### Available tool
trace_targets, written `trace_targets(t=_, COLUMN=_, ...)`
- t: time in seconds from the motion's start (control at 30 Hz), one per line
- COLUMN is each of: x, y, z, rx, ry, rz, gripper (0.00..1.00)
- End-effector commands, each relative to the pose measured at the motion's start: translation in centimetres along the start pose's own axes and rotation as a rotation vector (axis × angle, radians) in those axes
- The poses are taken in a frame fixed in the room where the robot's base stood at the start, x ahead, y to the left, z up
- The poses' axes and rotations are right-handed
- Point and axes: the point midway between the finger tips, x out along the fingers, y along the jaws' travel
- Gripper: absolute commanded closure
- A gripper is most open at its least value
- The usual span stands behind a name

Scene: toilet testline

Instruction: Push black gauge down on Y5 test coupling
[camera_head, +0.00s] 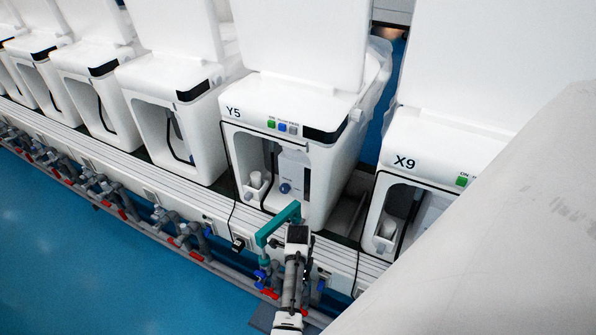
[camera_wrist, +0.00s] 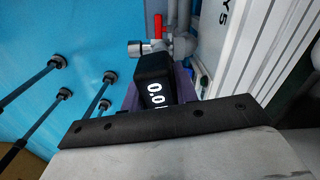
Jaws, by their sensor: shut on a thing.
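The black gauge (camera_wrist: 151,68) fills the middle of the wrist view, with white digits reading about 0.0, the last part cut off. My gripper (camera_wrist: 157,90) is shut on it, with a dark purple finger on each side. Just beyond the gauge are grey pipe fittings (camera_wrist: 181,45) and a red valve handle (camera_wrist: 157,25). I cannot tell whether the gauge touches the coupling. The Y5 unit (camera_head: 284,152) stands at the centre of the head view, with my arm in front of it. The gauge cannot be made out for certain in that view.
A teal bent piece (camera_head: 276,224) shows before Y5, near a blue valve (camera_head: 262,275). The X9 unit (camera_head: 436,152) stands to the right, partly behind a large pale surface. More white units line the left. Blue floor (camera_head: 100,265) is open at the lower left.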

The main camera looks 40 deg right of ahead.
Motion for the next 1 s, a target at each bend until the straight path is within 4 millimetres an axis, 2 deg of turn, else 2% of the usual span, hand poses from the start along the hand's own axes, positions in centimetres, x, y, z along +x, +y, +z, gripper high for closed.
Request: trace_targets(t=1.0, x=2.1, y=0.0, z=0.0, rx=0.0, ry=0.0, rz=0.0, gripper=0.96)
